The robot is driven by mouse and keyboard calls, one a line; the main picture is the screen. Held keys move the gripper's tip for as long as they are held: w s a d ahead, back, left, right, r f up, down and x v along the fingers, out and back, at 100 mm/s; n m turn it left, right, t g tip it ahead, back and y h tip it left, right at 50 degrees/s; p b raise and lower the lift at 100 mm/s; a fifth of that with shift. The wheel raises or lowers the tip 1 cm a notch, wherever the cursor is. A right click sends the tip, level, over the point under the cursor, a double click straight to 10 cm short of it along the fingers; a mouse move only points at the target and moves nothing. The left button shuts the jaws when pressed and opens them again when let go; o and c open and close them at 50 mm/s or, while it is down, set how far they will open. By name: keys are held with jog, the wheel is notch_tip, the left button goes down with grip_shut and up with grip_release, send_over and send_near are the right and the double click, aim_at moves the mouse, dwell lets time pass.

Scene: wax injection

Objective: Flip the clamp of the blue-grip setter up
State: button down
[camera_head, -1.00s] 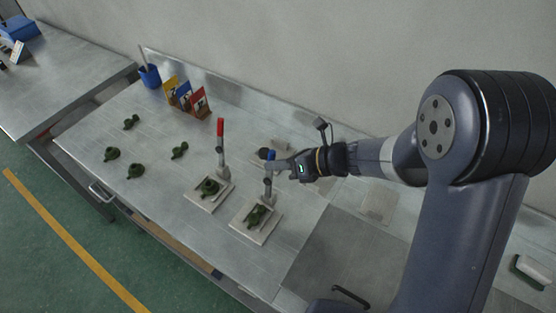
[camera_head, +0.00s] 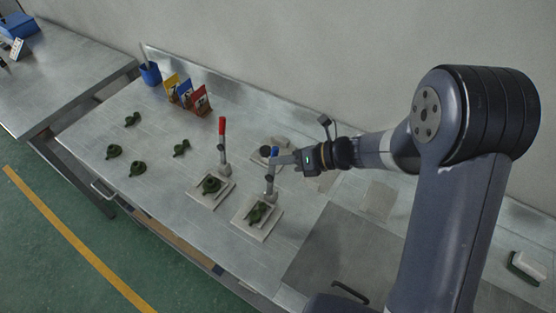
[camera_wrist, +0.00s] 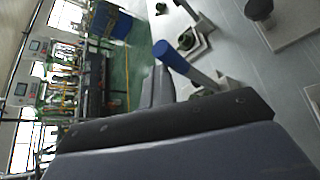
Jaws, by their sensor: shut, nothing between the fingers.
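The blue-grip setter (camera_head: 270,188) stands on a pale square plate (camera_head: 243,219) with a dark green piece (camera_head: 257,213) on it. Its lever stands roughly upright, with the blue grip (camera_head: 275,151) at the top. In the wrist view the blue grip (camera_wrist: 171,56) shows just beyond my finger. My gripper (camera_head: 284,160) is shut and empty, its tip at the lever just below the blue grip. I cannot tell whether they touch. The red-grip setter (camera_head: 223,155) stands to the left on its own plate (camera_head: 200,203), with its lever upright and a green piece (camera_head: 211,186).
Several loose green pieces (camera_head: 136,169) lie on the left of the metal table (camera_head: 160,205). A round dark-topped object (camera_head: 265,150) lies behind the blue grip.

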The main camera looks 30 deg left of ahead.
jog(key=b+v, duration=0.2)
jog(key=v, duration=0.8)
jog(key=shift+d+r, duration=0.15)
jog(key=shift+d, duration=0.2)
